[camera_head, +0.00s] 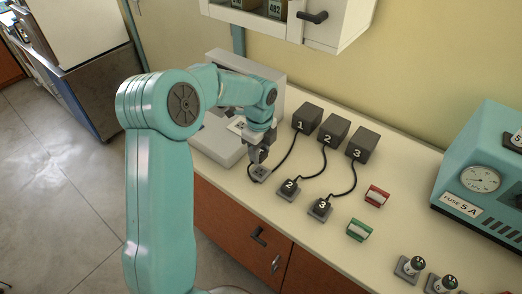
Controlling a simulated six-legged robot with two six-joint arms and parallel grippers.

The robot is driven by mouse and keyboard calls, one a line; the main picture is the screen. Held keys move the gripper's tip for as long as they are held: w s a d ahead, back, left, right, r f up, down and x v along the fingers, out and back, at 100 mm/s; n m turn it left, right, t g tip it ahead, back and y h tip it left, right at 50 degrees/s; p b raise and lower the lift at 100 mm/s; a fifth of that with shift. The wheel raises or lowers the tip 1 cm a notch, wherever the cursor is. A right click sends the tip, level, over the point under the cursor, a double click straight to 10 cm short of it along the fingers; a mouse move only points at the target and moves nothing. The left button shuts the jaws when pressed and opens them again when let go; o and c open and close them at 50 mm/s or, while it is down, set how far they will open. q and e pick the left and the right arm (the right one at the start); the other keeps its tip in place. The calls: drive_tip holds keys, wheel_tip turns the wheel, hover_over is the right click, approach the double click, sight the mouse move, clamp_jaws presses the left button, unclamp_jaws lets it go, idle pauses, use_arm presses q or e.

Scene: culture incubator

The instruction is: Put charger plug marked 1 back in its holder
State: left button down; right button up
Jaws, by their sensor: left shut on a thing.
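My left gripper (257,153) is shut on a dark plug, mostly hidden by the fingers, at the left end of the row of holders. The cable from the charger box marked 1 (307,118) runs down to this spot. A small grey holder (260,175) lies directly under the fingers. I cannot tell whether the plug is seated in it or just above it. The plug marked 2 (290,186) and the plug marked 3 (322,205) stand in their own holders to the right. My right gripper is not in view.
Charger boxes 2 (333,131) and 3 (362,145) stand behind the plugs. A red block (376,196) and a green block (359,230) lie to the right. A grey device (215,140) stands left of my gripper. A teal gauge unit (482,170) is far right.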

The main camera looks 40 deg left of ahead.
sight(260, 172)
use_arm(q)
drive_tip(key=shift+a+f, duration=0.1)
drive_tip(key=shift+f, duration=0.35)
drive_tip(key=shift+f+b, duration=0.65)
drive_tip(key=shift+b, duration=0.2)
wheel_tip(260, 172, down, 4)
drive_tip(key=b, duration=0.2)
drive_tip(key=shift+r+b, duration=0.25)
drive_tip(key=shift+b, duration=0.1)
drive_tip(key=shift+f, duration=0.1)
idle(0.8)
drive_tip(key=shift+f, duration=0.55)
drive_tip(key=c, duration=0.5)
unclamp_jaws()
drive_tip(key=shift+r, duration=0.15)
